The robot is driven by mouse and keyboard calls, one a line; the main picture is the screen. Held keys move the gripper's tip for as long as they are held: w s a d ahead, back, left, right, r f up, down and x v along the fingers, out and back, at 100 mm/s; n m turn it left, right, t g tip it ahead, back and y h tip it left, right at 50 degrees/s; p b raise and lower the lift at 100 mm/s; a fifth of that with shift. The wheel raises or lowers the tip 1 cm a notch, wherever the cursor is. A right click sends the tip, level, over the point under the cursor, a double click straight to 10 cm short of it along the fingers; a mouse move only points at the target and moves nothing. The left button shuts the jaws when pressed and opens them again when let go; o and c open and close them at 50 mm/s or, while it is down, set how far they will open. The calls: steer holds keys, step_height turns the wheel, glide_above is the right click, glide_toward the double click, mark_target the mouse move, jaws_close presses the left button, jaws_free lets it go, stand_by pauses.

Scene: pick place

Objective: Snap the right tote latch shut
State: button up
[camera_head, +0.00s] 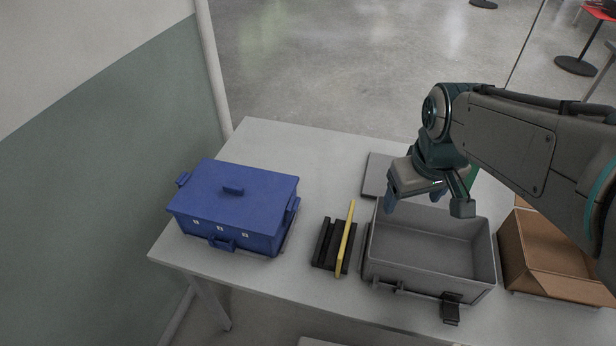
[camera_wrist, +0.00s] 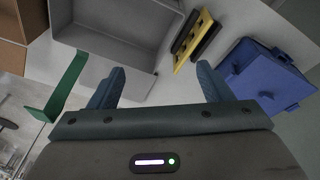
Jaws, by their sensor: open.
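A grey open tote (camera_head: 428,247) stands near the table's front edge. A black latch (camera_head: 451,308) hangs down at the right of its front wall. A smaller fitting (camera_head: 386,287) shows at the left of that wall. The tote also fills the upper left of the wrist view (camera_wrist: 98,68), where no latch can be made out. A blue lidded box (camera_head: 232,205) stands at the left, with a clip-like piece (camera_head: 292,208) on its right side. My gripper (camera_head: 413,200) is open and empty above the back of the grey tote. Its fingers are apart in the wrist view (camera_wrist: 158,85).
A black holder (camera_head: 325,245) with a yellow plate (camera_head: 345,240) stands between box and tote. A cardboard box (camera_head: 556,258) is close at the tote's right. A flat grey panel (camera_head: 377,176) lies behind the tote. A green bracket (camera_wrist: 66,88) is near my gripper. The back-left tabletop is clear.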

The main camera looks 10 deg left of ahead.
steer(key=w+a+f+n+g+b, duration=0.1)
steer(key=w+a+f+n, duration=0.1)
steer(key=w+a+n, duration=0.3)
steer(key=w+a+f+n, duration=0.2)
steer(key=w+a, duration=0.2)
steer(key=a, duration=0.4)
steer(key=n+g, duration=0.1)
steer(key=n, duration=0.4)
glide_above(296, 203)
step_height(296, 203, down, 7)
step_height(296, 203, down, 13)
steer(key=shift+f+p, duration=0.15)
steer(key=shift+p, duration=0.25)
